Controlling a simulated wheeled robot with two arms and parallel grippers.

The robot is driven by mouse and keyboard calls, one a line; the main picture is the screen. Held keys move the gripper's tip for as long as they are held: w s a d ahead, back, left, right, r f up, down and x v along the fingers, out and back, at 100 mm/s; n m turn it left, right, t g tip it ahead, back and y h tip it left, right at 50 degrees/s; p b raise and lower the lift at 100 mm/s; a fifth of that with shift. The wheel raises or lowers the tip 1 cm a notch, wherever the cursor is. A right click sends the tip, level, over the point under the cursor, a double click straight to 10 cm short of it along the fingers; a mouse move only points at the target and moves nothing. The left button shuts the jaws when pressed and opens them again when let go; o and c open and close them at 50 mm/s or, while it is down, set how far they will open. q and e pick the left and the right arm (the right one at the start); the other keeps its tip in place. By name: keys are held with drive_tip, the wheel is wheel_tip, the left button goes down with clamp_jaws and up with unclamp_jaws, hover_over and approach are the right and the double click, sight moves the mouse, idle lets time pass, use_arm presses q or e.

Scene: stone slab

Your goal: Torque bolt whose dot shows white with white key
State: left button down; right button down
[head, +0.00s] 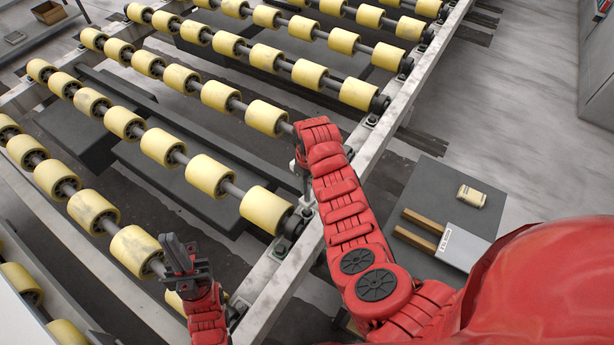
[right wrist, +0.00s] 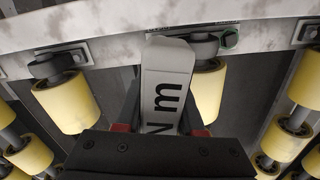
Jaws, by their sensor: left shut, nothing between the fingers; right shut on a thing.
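My right gripper (right wrist: 160,128) is shut on the white key (right wrist: 166,85), which has black "N m" lettering and fills the middle of the right wrist view. In the head view my red right arm hides most of that gripper, beside the pale frame rail (head: 287,285). The key's far end is close to the rail, next to a dark bolt (right wrist: 204,45); contact cannot be told. A small green-edged mark (right wrist: 229,39) shows beside that bolt. No white dot can be made out. My left gripper (head: 184,262) is shut and empty above the rollers at lower left.
Rows of yellow rollers (head: 211,175) on dark shafts run up to the rail. Clear floor lies at upper right.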

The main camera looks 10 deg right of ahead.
sight(308, 201)
drive_tip(key=shift+a, duration=0.15)
drive_tip(key=shift+s+f+b, duration=0.1)
drive_tip(key=shift+f+b, duration=0.6)
drive_tip(key=shift+b, duration=0.1)
wheel_tip(308, 201, down, 3)
drive_tip(key=shift+b, duration=1.2)
drive_tip(key=shift+f+b, duration=0.3)
drive_tip(key=shift+f, duration=0.05)
drive_tip(key=shift+b, duration=0.35)
drive_tip(key=shift+f+b, duration=0.65)
drive_tip(key=shift+f, duration=0.05)
